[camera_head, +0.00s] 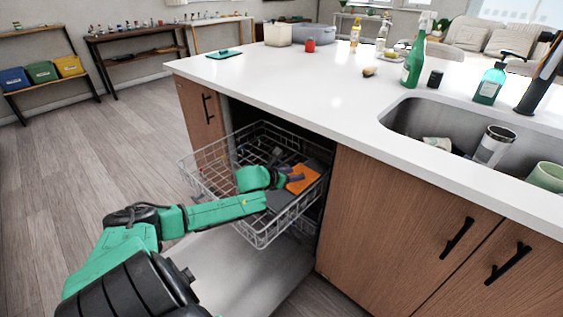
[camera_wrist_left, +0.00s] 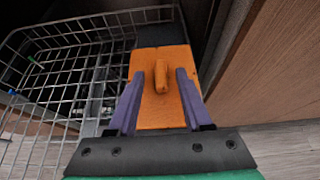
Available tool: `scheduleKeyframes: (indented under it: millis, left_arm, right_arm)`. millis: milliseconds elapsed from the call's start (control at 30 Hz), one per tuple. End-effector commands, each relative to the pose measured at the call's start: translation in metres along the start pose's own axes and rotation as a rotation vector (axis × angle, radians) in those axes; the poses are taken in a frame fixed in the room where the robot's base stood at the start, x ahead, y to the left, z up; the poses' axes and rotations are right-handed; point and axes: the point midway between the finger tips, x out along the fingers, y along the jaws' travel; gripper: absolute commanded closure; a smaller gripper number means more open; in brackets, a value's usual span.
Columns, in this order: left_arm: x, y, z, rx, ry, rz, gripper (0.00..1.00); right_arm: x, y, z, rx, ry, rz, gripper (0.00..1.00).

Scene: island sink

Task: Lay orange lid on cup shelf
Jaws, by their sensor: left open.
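The orange lid (camera_head: 302,178) lies in the upper wire rack (camera_head: 262,238) of the pulled-out dishwasher, at the rack's right side. In the left wrist view the lid (camera_wrist_left: 164,110) is a flat orange rectangle with a raised handle (camera_wrist_left: 161,77) in its middle. My left gripper (camera_head: 290,176) reaches into the rack over the lid. Its two purple fingers (camera_wrist_left: 157,77) stand open on either side of the handle, with gaps to it. A dark flat surface shows under and beside the lid. My right gripper is not in view.
The white countertop (camera_head: 290,85) overhangs the dishwasher opening. The open dishwasher door (camera_head: 250,275) lies below the rack. A wooden cabinet front (camera_head: 385,225) stands close on the right. The rack's left part is mostly empty. A sink with dishes is at the right.

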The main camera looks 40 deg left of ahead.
Motion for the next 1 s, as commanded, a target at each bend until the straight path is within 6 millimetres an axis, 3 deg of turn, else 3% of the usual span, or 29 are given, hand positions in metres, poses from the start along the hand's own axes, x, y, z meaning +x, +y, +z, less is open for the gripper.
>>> scheduleKeyframes:
  millis: [600,733,1000]
  left_arm:
    - [-0.097,-0.002,0.003,-0.002,0.003,-0.003,0.50]
    - [-0.107,-0.001,0.003,-0.001,0.000,-0.002,0.50]
    - [-0.108,-0.001,0.001,0.001,-0.001,-0.001,0.50]
  right_arm:
    - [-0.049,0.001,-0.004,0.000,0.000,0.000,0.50]
    - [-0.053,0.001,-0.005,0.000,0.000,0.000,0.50]
    - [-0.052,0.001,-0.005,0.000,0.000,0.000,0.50]
